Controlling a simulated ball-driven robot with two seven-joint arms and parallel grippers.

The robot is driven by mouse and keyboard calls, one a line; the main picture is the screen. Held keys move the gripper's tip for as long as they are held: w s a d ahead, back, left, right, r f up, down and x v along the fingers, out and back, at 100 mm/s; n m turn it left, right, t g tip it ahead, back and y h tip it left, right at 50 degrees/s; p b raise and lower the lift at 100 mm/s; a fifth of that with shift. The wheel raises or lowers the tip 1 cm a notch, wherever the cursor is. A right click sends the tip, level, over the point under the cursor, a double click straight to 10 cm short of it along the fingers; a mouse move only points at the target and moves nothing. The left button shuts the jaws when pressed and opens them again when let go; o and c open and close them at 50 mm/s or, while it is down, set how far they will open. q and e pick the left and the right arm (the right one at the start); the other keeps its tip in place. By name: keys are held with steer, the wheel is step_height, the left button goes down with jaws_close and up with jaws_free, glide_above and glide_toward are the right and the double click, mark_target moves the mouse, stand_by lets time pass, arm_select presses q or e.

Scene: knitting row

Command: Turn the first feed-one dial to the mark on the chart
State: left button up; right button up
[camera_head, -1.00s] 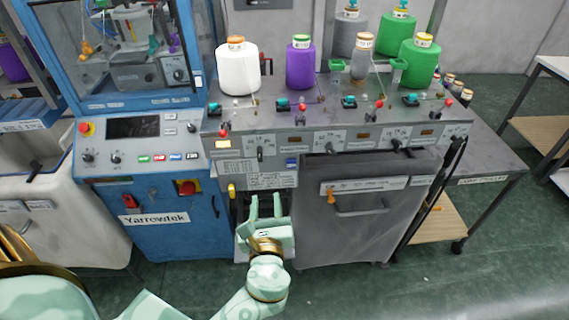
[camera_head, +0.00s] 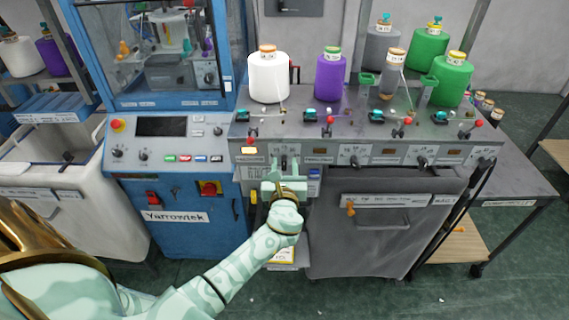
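The first feed dial (camera_head: 284,161) is a small dark knob on a pale plate at the left end of the grey feed panel. The chart (camera_head: 253,173) is a pale printed label below the panel, partly hidden by my gripper. My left gripper (camera_head: 285,171) is pale green and just below the dial, its fingers pointing up toward it. The fingers look apart, with nothing clearly held. I cannot tell whether they touch the dial. The dial's exact pointing is too small to read. My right gripper is not in view.
More dials, such as one at the middle (camera_head: 355,161), sit along the panel to the right. Yarn cones, white (camera_head: 268,78) and purple (camera_head: 330,75) among them, stand on top.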

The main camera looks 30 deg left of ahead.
arm_select(q)
steer(key=shift+w+a, duration=0.3)
steer(key=shift+w, duration=0.1)
jaws_close()
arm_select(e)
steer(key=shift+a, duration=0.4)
arm_select(q)
steer(key=shift+n, duration=0.3)
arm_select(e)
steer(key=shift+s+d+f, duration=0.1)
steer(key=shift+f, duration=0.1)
arm_select(q)
steer(key=n+b, duration=0.2)
steer(key=shift+s+a+f+n, duration=0.1)
steer(key=shift+a+f+n, duration=0.1)
steer(key=shift+n, duration=0.1)
steer(key=n+b, duration=0.1)
steer(key=n, duration=0.1)
steer(key=n+b, duration=0.1)
steer(key=n, duration=0.1)
steer(key=shift+s+a+b, duration=0.15)
steer(key=shift+a+b, duration=0.05)
steer(key=shift+b, duration=0.1)
steer(key=shift+n, duration=0.3)
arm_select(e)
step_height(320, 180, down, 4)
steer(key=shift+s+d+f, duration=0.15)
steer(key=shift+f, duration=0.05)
